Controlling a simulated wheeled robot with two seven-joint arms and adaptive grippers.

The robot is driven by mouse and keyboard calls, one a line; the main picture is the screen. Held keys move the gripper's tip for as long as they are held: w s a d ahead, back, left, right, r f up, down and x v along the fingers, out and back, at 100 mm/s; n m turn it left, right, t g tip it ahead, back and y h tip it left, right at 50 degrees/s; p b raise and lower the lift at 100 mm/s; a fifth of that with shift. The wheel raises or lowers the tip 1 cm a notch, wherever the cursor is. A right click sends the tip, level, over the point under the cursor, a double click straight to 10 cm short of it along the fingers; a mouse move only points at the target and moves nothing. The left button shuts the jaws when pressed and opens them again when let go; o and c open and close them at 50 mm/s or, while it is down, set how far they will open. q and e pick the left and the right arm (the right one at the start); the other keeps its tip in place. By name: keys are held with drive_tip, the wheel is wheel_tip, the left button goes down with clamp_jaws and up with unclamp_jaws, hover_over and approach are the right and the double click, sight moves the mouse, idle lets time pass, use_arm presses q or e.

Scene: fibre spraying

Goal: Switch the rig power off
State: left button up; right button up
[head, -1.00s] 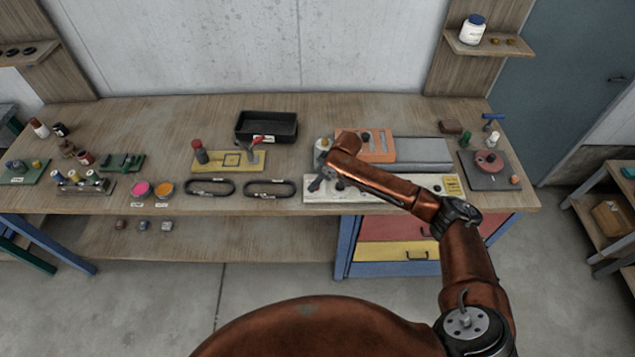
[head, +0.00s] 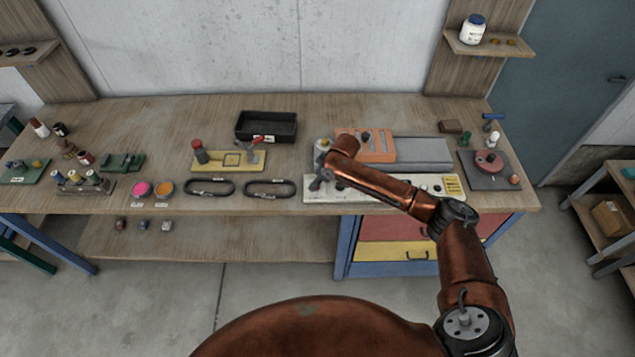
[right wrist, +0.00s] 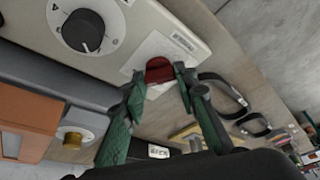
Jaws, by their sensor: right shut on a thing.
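A pale control panel (head: 415,182) lies along the front edge of the bench. In the right wrist view the panel (right wrist: 130,14) carries a black dial (right wrist: 83,31) with a white pointer and a red switch (right wrist: 159,70) on a white plate near its end. My right gripper (right wrist: 159,82) has its green fingers on either side of the red switch and is shut on it. In the head view my right gripper (head: 318,184) is at the panel's left end, and my arm hides the switch. Whether the switch is on or off cannot be told. My left gripper is not in view.
An orange unit (head: 378,145) with a grey cover stands behind the panel. Pink and orange pots (head: 163,188) stand further left.

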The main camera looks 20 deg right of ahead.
drive_tip(key=shift+n, duration=0.4)
drive_tip(key=shift+c, duration=0.3)
drive_tip(key=shift+n, duration=0.3)
drive_tip(key=shift+w+d+n+g+y, duration=0.1)
drive_tip(key=shift+n+g+y, duration=0.2)
drive_tip(key=shift+n+y, duration=0.3)
drive_tip(key=n+g, duration=0.1)
drive_tip(key=n, duration=0.2)
drive_tip(key=shift+w+f+b, duration=0.1)
drive_tip(key=shift+w+b, duration=0.05)
drive_tip(key=shift+b, duration=0.2)
drive_tip(key=shift+f+n+g+b, duration=0.1)
drive_tip(key=shift+n+g+b, duration=0.2)
drive_tip(key=shift+n+b, duration=0.5)
drive_tip(key=n+g+b, duration=0.1)
drive_tip(key=n+b, duration=0.3)
drive_tip(key=shift+w+g+y, duration=0.2)
drive_tip(key=shift+g+y, duration=0.1)
drive_tip(key=shift+g, duration=0.1)
drive_tip(key=shift+n+g+b, duration=0.5)
drive_tip(key=shift+n+b, duration=1)
drive_tip(key=shift+r, duration=0.2)
